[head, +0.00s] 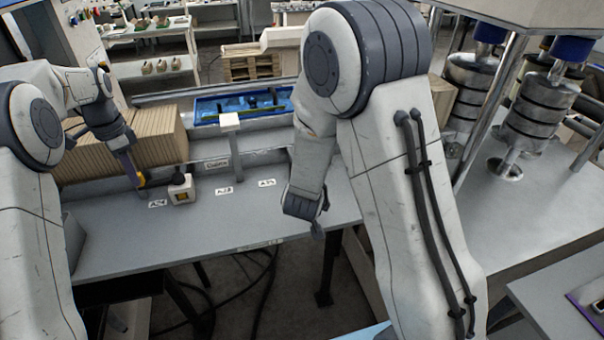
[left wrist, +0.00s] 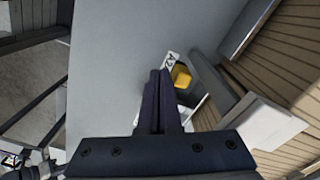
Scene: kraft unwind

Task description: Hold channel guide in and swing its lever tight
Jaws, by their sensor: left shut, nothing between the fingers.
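My left gripper (head: 140,184) points down at the left of the grey bench, with its dark fingers closed together and nothing between them. In the left wrist view the shut fingers (left wrist: 158,80) end close to a yellow piece (left wrist: 181,76) beside a white label.
The grey bench (head: 230,220) carries several white labels and is clear in front. Stacked brown board (head: 160,137) lies at back left. Metal rollers (head: 540,110) stand at right.

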